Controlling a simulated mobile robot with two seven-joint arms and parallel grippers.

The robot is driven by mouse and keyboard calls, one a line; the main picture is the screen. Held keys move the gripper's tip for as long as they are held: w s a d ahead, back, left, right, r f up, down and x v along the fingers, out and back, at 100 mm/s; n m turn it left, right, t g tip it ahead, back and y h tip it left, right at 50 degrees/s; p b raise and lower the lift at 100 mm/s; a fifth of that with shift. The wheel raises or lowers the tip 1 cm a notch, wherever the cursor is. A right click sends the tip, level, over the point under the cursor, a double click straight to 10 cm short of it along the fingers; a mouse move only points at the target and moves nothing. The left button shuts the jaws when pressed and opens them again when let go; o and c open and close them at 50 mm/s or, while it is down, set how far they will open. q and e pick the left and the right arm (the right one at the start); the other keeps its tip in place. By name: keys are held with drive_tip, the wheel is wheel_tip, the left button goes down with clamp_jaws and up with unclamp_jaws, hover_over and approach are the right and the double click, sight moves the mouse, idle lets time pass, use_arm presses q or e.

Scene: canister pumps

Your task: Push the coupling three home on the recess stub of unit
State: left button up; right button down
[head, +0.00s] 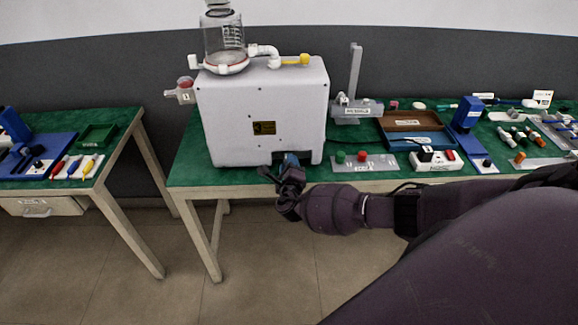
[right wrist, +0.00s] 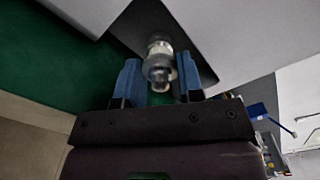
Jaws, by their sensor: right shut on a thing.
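The unit (head: 262,105) is a white box with a glass canister (head: 224,45) on top, standing on a green-topped table. A dark recess opens low in its front, partly hidden by my gripper. My right gripper (head: 288,170) is at this recess; its blue fingers also show in the right wrist view (right wrist: 158,82). Between the fingers is a grey, partly shiny round coupling (right wrist: 158,64), its far end towards the dark recess. I cannot make out its number. The stub is not clearly visible, and I cannot tell how far the coupling is seated. My left gripper is not in view.
A second table (head: 115,150) stands at the left, across a floor gap.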

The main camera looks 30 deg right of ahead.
drive_tip(key=shift+w+d, duration=0.1)
drive_tip(key=shift+w, duration=0.15)
idle(0.4)
drive_tip(key=shift+d+r, duration=0.1)
drive_tip(key=shift+r, duration=0.05)
idle(0.4)
